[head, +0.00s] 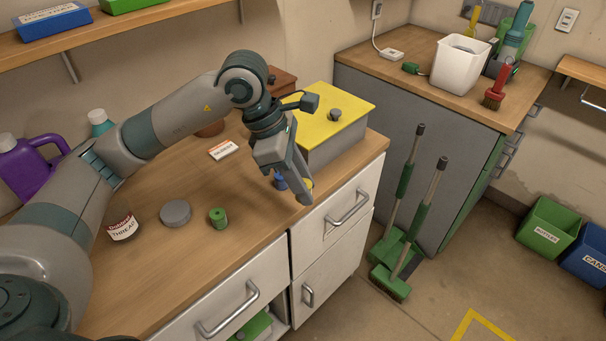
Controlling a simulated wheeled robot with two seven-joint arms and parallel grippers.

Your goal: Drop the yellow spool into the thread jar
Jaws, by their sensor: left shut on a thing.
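My left gripper (301,190) reaches over the front right part of the wooden counter, fingers pointing down. It is shut on the yellow spool (308,184), which a finger partly hides. A blue spool (281,183) shows just left of the fingers. My right gripper is not in view.
A green spool (218,218) stands right of the lid. A small labelled box (223,149) lies behind. A yellow-topped box (335,120) stands right, close behind the gripper. A purple jug (27,167) stands far left. The counter between gripper and green spool is clear.

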